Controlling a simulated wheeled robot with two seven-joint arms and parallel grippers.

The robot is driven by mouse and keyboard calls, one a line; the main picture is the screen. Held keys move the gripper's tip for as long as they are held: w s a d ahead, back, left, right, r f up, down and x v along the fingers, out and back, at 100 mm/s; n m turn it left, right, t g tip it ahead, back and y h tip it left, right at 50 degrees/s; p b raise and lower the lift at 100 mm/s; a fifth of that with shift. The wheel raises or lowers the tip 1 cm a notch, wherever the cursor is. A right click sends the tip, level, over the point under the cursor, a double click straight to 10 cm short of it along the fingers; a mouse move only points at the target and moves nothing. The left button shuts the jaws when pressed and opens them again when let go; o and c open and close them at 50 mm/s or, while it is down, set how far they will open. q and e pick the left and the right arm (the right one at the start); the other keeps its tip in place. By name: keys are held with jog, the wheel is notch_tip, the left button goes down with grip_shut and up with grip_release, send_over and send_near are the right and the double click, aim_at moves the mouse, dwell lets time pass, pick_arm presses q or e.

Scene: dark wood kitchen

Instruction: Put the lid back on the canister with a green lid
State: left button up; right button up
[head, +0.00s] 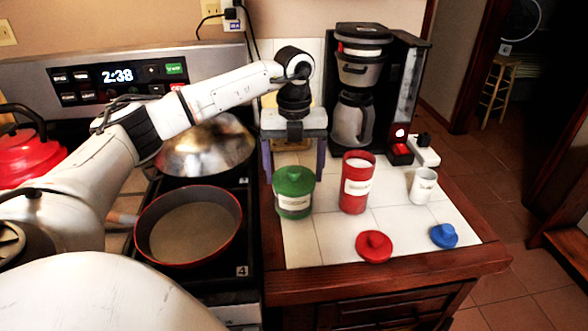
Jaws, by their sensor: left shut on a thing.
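The green canister (294,208) with a pale label stands on the white tiled counter. The green lid (293,181) with a round knob is at its top, and I see no clear gap between them. Whether it is fully seated I cannot tell. My left gripper (294,172) reaches in from above and behind, fingers pointing down, one at each side of the green lid, shut on it. My right gripper is not in view.
A red canister (356,198) and a small white canister (423,187) stand open to the right. A red lid (374,246) and a blue lid (444,236) lie near the counter's front edge. A coffee maker (361,115) stands behind. A pan (187,230) sits on the stove at left.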

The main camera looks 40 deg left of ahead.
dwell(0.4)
pick_arm(q)
jog(key=o, duration=1)
jog(key=shift+o, duration=0.2)
jog(key=shift+r, duration=3.5)
jog(key=shift+c, duration=0.4)
grip_shut()
jog(key=shift+f, duration=0.2)
